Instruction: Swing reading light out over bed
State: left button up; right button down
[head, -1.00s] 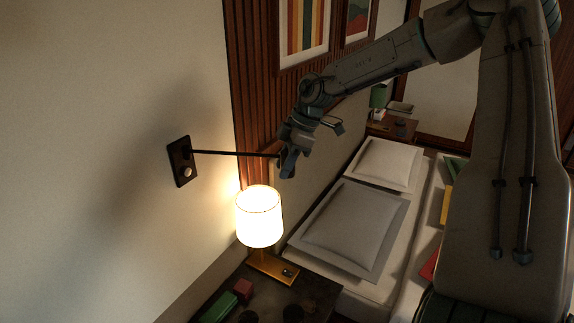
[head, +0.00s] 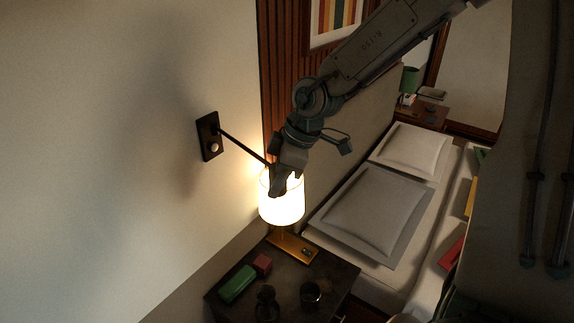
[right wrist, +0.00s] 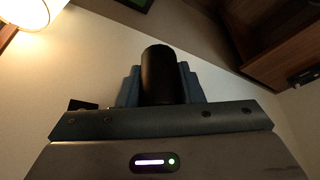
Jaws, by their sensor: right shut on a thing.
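The reading light's dark wall plate (head: 209,137) is fixed to the pale wall at left in the head view. Its thin black arm (head: 242,147) slants down to the right, to my right gripper (head: 278,190). In the right wrist view, my right gripper (right wrist: 160,82) is shut on the light's black cylindrical head (right wrist: 158,75), which sits between the blue-grey fingers. In the head view the gripper hides that head. The bed (head: 380,280), with its pillows, lies to the right of the gripper. My left gripper is not in view.
A lit table lamp (head: 282,208) stands on the dark nightstand (head: 335,288), partly behind my right gripper in the head view. A green block (head: 237,284), a red block (head: 262,265) and dark cups stand there too. A far nightstand holds a green lamp (head: 409,79).

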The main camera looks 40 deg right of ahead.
jog(key=shift+w+r, duration=0.3)
jog(key=shift+w, duration=0.05)
jog(key=c, duration=1.1)
grip_release()
jog(key=shift+a, duration=0.1)
jog(key=shift+o, duration=0.5)
jog(key=shift+w+a+f, duration=0.15)
jog(key=shift+w+f, duration=0.05)
jog(key=shift+s+d+r, duration=0.2)
jog(key=shift+s+r, duration=0.05)
jog(key=shift+r, duration=0.1)
jog(key=b+v, duration=0.4)
jog(key=v, duration=0.6)
jog(key=shift+w, duration=0.1)
